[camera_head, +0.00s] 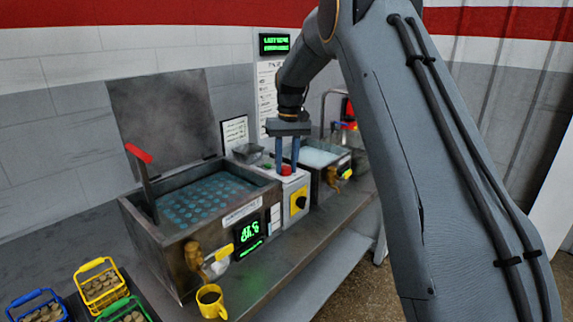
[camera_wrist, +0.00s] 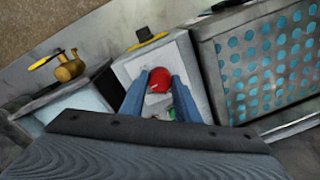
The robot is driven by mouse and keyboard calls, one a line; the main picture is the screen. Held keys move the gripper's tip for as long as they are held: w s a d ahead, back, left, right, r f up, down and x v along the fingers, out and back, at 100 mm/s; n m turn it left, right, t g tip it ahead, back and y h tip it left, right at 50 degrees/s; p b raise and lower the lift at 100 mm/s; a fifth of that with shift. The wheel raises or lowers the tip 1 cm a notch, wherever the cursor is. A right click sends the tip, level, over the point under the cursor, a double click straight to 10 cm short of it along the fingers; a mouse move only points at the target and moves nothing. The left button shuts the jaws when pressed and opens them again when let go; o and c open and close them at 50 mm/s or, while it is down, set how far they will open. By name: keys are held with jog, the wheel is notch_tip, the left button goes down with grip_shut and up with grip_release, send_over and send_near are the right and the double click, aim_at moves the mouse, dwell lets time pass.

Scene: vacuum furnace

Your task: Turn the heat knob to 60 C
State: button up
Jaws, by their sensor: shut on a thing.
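A grey control box (camera_head: 298,209) stands between the two baths. On its top is a round red knob (camera_head: 287,170), also in the wrist view (camera_wrist: 160,78). My gripper (camera_head: 287,167) points down over the box, its two blue fingers on either side of the red knob and shut on it. In the wrist view the fingertips (camera_wrist: 160,76) flank the knob. A black knob on a yellow plate (camera_head: 299,202) is on the box's front, clear of my fingers. A green digital display (camera_head: 250,240) on the left bath is lit, but its digits are hard to read.
The left bath (camera_head: 165,243) has its lid raised and a brass tap (camera_head: 194,257). A second bath (camera_head: 324,155) is at the right. A yellow mug (camera_head: 211,301) and baskets (camera_head: 99,284) stand in front. A small green part (camera_wrist: 172,113) lies close to my fingers.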

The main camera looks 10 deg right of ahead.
aim_at(288, 167)
jog(key=shift+r+m, duration=0.1)
jog(key=shift+m, duration=0.9)
jog(key=o, duration=1.1)
jog(key=shift+c, duration=0.2)
jog(key=shift+d+r+b, duration=0.2)
jog(key=shift+r+b, duration=1.05)
jog(key=shift+r, duration=2.65)
